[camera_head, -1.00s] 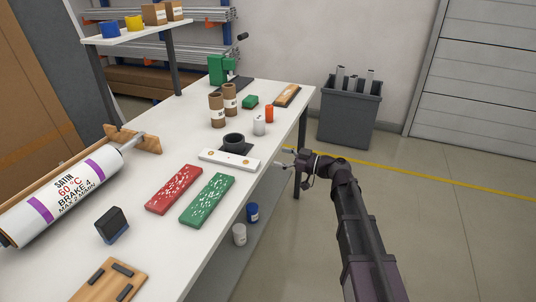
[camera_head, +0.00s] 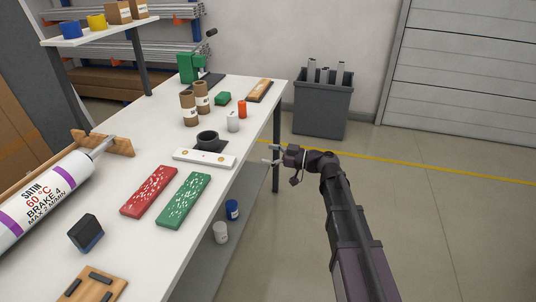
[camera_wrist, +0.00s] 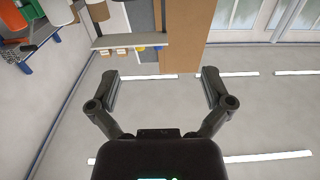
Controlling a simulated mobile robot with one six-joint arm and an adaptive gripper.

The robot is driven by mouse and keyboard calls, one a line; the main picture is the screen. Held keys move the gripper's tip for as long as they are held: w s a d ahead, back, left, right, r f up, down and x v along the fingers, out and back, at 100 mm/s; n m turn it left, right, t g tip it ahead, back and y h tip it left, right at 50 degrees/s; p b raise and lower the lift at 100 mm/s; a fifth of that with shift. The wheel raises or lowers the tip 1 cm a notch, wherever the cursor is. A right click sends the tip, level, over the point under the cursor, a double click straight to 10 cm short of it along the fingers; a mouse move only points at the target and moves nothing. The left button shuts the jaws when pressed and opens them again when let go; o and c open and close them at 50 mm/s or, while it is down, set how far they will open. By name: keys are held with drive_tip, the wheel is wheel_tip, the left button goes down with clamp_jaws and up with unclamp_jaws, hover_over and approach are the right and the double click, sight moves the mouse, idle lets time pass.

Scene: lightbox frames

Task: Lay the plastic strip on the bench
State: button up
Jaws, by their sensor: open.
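My gripper (camera_head: 271,155) is open and empty, off the bench's right edge, beside a white strip with small round marks. In the wrist view its two fingers (camera_wrist: 160,90) are spread apart with nothing between them. The white bench (camera_head: 147,257) runs away to the back on the left. A red speckled strip (camera_head: 150,190) and a green speckled strip (camera_head: 185,200) lie nearer. I cannot tell which of these is the plastic strip.
On the bench are a printed film roll (camera_head: 45,197), brown tubes (camera_head: 188,108), white and red small cylinders, a dark block (camera_head: 85,233) and a wooden board (camera_head: 92,285). A grey bin (camera_head: 322,105) stands behind. The floor at right is clear.

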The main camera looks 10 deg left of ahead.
idle(0.3)
drive_tip(key=s+d+f+m+h, duration=0.5)
drive_tip(key=d+f+h, duration=0.1)
drive_tip(key=d, duration=0.4)
drive_tip(key=s+d+f+m+h, duration=0.5)
drive_tip(key=d+f+m+h, duration=0.1)
drive_tip(key=d, duration=0.5)
drive_tip(key=s+d+f+m+g+h, duration=0.1)
drive_tip(key=s+d+f+m+h, duration=0.5)
drive_tip(key=d, duration=0.4)
drive_tip(key=shift+d+f, duration=0.3)
